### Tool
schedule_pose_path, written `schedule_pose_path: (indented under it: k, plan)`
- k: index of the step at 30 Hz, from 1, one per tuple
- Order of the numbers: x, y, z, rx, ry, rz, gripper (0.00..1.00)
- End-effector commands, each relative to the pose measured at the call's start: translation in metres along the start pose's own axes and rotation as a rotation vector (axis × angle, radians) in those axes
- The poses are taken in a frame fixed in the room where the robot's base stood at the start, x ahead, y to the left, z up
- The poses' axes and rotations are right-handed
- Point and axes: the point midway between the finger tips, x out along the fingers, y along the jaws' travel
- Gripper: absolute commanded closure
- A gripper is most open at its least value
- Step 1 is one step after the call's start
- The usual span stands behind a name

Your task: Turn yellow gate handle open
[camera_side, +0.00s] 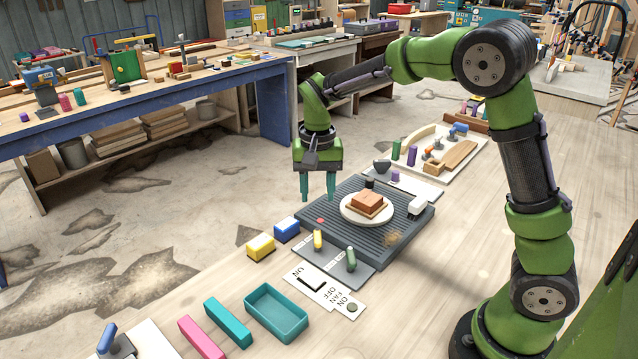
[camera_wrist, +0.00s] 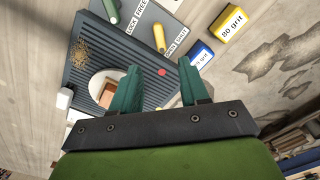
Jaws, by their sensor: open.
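The yellow gate handle (camera_side: 318,239) stands on a grey plate (camera_side: 338,268) at the front edge of the ridged dark table (camera_side: 405,236). It also shows in the wrist view (camera_wrist: 159,38), beside a label reading OPEN and SHUT; I cannot tell which word it points to. A green handle (camera_side: 351,260) stands on the same plate near a LOCK FREE label (camera_wrist: 136,18). My gripper (camera_side: 318,196) is open and empty, its teal fingers pointing down above the table's left side, behind and above the yellow handle. It also shows in the wrist view (camera_wrist: 158,72), apart from the handle.
A wooden block (camera_side: 368,200) sits on a pale disc (camera_side: 352,217) on the ridged table. A red button (camera_side: 320,221) is near the yellow handle. Yellow (camera_side: 260,247) and blue (camera_side: 287,229) grit blocks lie left. A teal tray (camera_side: 275,314) and switch panels (camera_side: 312,283) lie in front.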

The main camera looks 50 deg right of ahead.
Motion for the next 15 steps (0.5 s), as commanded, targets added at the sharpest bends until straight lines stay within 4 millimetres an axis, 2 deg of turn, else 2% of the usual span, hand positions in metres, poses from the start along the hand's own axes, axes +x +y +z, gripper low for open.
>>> schedule_pose_path:
  k: [1, 6, 10, 15]
  plan:
    - [-0.012, -0.001, -0.001, 0.000, 0.004, -0.004, 0.55]
    - [-0.041, -0.001, -0.001, 0.000, 0.002, -0.002, 0.55]
    - [-0.053, 0.000, 0.000, 0.000, 0.000, -0.001, 0.55]
    - [-0.057, 0.000, 0.000, 0.000, 0.000, 0.001, 0.55]
